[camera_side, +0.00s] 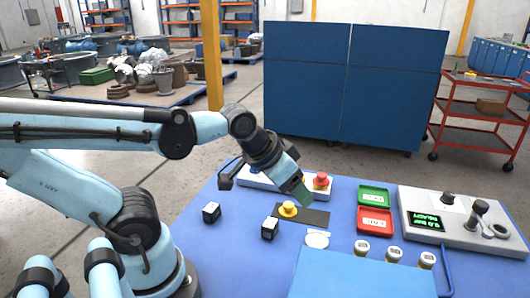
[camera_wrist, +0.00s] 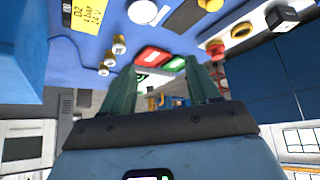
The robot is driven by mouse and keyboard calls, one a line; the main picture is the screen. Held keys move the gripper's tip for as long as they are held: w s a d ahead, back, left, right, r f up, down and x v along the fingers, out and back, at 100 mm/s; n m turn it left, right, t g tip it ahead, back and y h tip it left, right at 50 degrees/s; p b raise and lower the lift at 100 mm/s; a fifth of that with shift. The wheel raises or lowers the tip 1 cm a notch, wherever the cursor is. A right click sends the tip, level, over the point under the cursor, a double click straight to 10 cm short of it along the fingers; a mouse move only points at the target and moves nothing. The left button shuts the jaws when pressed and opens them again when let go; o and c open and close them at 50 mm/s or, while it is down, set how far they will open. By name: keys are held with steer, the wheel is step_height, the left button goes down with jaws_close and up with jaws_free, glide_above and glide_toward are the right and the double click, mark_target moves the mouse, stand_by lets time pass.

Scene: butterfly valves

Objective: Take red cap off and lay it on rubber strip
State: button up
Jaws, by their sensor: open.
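The red cap (camera_side: 321,181) sits on a low white panel (camera_side: 262,185), just right of my gripper in the side view. It also shows in the wrist view (camera_wrist: 215,48), beside a yellow ring on the same panel. The dark rubber strip (camera_side: 318,217) lies flat on the blue table in front of the panel. A yellow cap (camera_side: 288,209) rests on its left part. My gripper (camera_side: 301,192) points down above the table between panel and strip, with green fingers. In the wrist view the fingers (camera_wrist: 160,66) are apart with nothing between them.
A green tray (camera_side: 373,196) and a red tray (camera_side: 375,219) lie to the right. A grey control box (camera_side: 460,222) stands further right.

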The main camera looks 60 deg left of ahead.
steer(key=w+a+r+g, duration=0.3)
steer(key=w+a+r, duration=0.25)
steer(key=w, duration=0.35)
steer(key=g, duration=0.4)
glide_above(322, 174)
steer(key=f, duration=1)
steer(key=shift+a, duration=0.2)
steer(key=shift+d+f, duration=0.15)
steer(key=shift+f, duration=1.2)
steer(key=shift+d+f, duration=0.1)
steer(key=shift+f, duration=1.2)
steer(key=c, duration=1.1)
